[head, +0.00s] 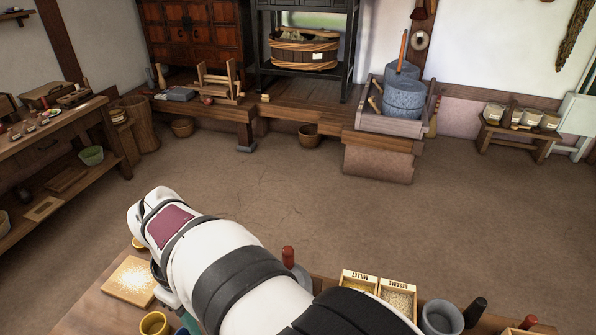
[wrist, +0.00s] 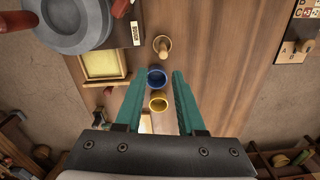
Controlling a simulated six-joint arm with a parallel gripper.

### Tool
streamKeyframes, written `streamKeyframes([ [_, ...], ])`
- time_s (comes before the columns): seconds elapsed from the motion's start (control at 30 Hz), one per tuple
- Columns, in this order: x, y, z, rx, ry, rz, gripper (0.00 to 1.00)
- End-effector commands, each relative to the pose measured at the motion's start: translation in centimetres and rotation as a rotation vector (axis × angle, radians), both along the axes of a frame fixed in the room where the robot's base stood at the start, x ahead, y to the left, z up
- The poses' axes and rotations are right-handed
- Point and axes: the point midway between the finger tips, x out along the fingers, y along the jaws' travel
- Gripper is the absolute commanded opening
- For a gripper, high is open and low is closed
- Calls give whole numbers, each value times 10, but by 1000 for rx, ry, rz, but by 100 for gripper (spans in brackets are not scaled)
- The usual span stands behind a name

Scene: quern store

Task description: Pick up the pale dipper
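In the wrist view a small pale wooden piece with a round end and a short handle, which looks like the pale dipper (wrist: 162,46), lies on the wooden table near the top middle. My gripper (wrist: 159,78) has two green fingers, which are apart with nothing held between them. The dipper shows beyond the fingertips, clear of them. A blue cup (wrist: 157,79) and a yellow cup (wrist: 158,101) show between the fingers, below the dipper in the picture. I cannot make out the dipper in the head view, where my arm covers much of the table.
In the wrist view a grey round stone (wrist: 78,18) and a pale yellow tray (wrist: 103,65) lie left of the dipper. Bare tabletop (wrist: 225,70) lies between. The head view shows boxes labelled millet (head: 358,283) and sesame (head: 398,298).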

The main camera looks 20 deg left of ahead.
Motion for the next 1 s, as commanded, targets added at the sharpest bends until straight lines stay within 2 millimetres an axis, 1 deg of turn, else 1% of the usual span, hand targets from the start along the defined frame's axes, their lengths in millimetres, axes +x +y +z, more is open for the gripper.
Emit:
streamKeyframes([
  [0.03,-5,9,-7,-4,-1,42,38],
  [0.07,-6,12,-12,-4,-2,56,38],
  [0.17,-7,11,-38,-7,-1,60,38],
  [0.2,-6,11,-51,-7,0,58,38],
  [0.3,-7,11,-79,-6,0,56,38],
  [0.33,-7,10,-86,-6,0,56,38],
  [0.4,-6,11,-99,-5,-1,55,38],
  [0.57,-7,9,-120,-4,-1,54,38],
  [0.7,-7,6,-149,-4,-1,52,38],
  [0.8,-7,6,-160,-3,-3,53,38],
  [1.0,-7,7,-162,-1,-4,52,38],
])
